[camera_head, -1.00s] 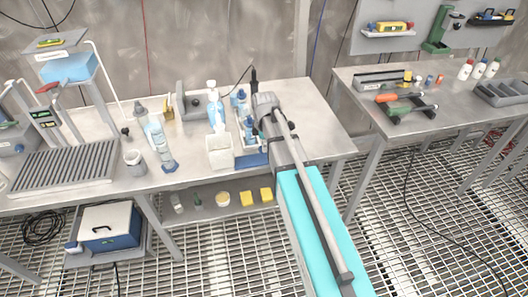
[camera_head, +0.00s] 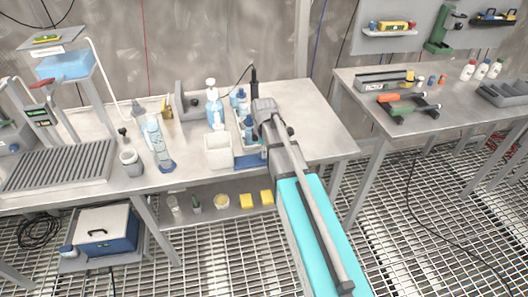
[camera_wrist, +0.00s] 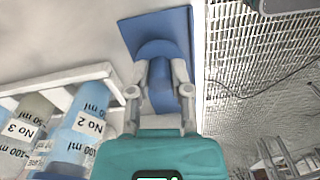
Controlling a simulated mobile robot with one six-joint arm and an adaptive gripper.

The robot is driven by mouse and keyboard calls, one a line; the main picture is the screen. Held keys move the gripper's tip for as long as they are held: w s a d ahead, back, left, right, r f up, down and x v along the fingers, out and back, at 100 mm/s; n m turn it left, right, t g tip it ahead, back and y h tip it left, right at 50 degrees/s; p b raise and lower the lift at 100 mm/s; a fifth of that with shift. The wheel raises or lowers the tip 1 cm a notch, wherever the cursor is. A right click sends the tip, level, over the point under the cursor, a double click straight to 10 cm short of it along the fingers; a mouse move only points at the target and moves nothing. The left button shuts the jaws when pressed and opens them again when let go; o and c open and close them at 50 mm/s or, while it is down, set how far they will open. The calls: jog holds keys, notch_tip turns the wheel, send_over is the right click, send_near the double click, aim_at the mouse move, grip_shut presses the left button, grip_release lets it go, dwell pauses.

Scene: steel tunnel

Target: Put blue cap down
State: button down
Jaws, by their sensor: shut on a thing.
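My gripper (camera_wrist: 160,95) is shut on the blue cap (camera_wrist: 160,72) in the wrist view. The cap is rounded and sits between the two grey fingers, over a flat blue mat (camera_wrist: 178,28). I cannot tell whether the cap touches the mat. In the head view, the mat (camera_head: 248,161) shows as a blue strip at the bench's front edge, left of my arm. My fingers and the cap are hidden behind my arm there.
A white rack (camera_wrist: 50,80) with labelled bottles stands close left of my gripper. In the head view a white open box (camera_head: 219,152) stands beside the mat. The bench edge drops to the grating floor on the right. Bench right of my arm (camera_head: 315,130) looks clear.

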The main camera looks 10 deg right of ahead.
jog(key=shift+f, duration=0.15)
jog(key=c, duration=0.5)
grip_release()
jog(key=shift+c, duration=0.2)
jog(key=shift+r, duration=0.2)
notch_tip(320, 180, up, 12)
jog(key=p, duration=1.2)
